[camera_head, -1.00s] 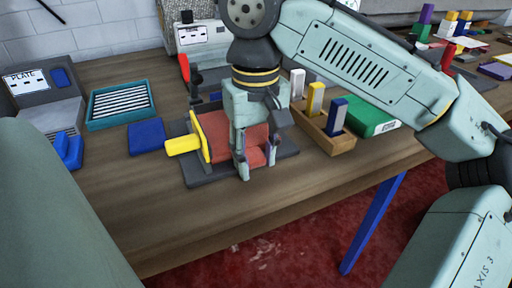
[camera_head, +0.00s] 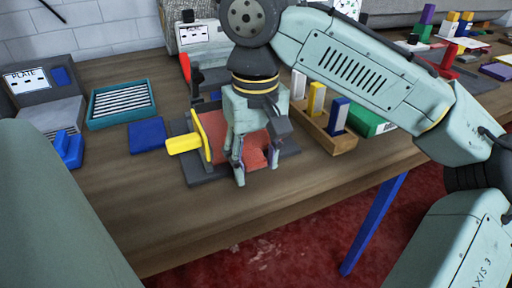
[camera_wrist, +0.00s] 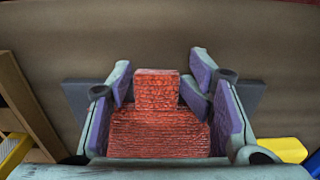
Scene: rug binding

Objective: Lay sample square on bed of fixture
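The fixture is a dark grey base (camera_head: 203,176) on the wooden table, with a yellow bar and handle (camera_head: 184,144) on its left side. Red ribbed material, seemingly the sample square (camera_head: 254,151), lies over its bed. In the wrist view the red material (camera_wrist: 158,132) is wide near the hand, with a narrower part between the fingertips. I cannot tell whether this is one piece or two. My gripper (camera_head: 240,172) is low over the fixture, pointing down. Its purple-padded fingers (camera_wrist: 160,88) stand apart, with gaps beside the narrower red part. The hand hides part of the bed.
A blue square (camera_head: 147,135) lies left of the fixture, by a teal tray (camera_head: 122,103) with striped contents. A wooden holder (camera_head: 330,140) with upright coloured blocks stands close on the right, beside a green box (camera_head: 372,124). The table front is clear.

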